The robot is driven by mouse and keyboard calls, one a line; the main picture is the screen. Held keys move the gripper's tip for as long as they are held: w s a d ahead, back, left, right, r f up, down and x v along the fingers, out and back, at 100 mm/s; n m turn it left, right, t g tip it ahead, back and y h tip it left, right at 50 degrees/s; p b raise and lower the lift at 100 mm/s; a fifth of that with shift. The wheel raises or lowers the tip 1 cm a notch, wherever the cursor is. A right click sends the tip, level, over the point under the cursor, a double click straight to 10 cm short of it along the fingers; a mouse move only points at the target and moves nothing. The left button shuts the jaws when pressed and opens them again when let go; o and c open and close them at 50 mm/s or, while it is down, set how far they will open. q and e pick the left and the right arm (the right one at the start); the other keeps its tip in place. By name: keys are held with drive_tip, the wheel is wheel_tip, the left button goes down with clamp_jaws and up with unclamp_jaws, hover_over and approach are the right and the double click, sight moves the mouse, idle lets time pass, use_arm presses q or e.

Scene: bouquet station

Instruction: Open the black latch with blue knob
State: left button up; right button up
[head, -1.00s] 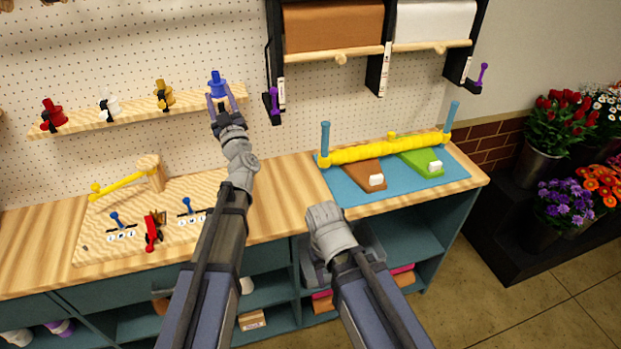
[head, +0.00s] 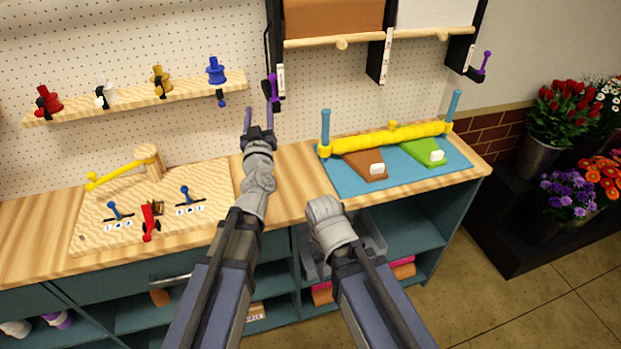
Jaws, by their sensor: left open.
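On the wooden board on the bench, two black latches with blue knobs lie over white number labels: the left latch (head: 117,213) and the right latch (head: 187,198). On the wall shelf, the blue fitting (head: 215,70) has a dark lever with a blue knob (head: 221,99) hanging below the shelf edge. My left gripper (head: 261,110) is open and empty, pointing up, right of that lever and apart from it. One finger overlaps the purple-knobbed holder in the picture; I cannot tell the depth. My right arm reaches over the bench front; its fingers do not show.
Red (head: 47,101), white (head: 106,93) and yellow (head: 160,80) fittings stand on the shelf. A yellow bar on a wooden post (head: 150,162) and a red clamp (head: 150,220) are on the board. A blue mat (head: 338,183) lies right. Paper rolls hang above.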

use_arm(q)
drive_tip(key=s+d+f+m+g+h, duration=0.3)
drive_tip(key=d+f, duration=0.3)
drive_tip(key=f, duration=0.2)
drive_tip(key=s+d+f+m+g+h, duration=0.3)
drive_tip(key=s+d+f+m+g, duration=0.1)
drive_tip(key=d+f+g, duration=0.2)
drive_tip(key=shift+s+d+f+h+b, duration=0.15)
drive_tip(key=shift+d+f+h+b, duration=0.35)
drive_tip(key=shift+f, duration=0.55)
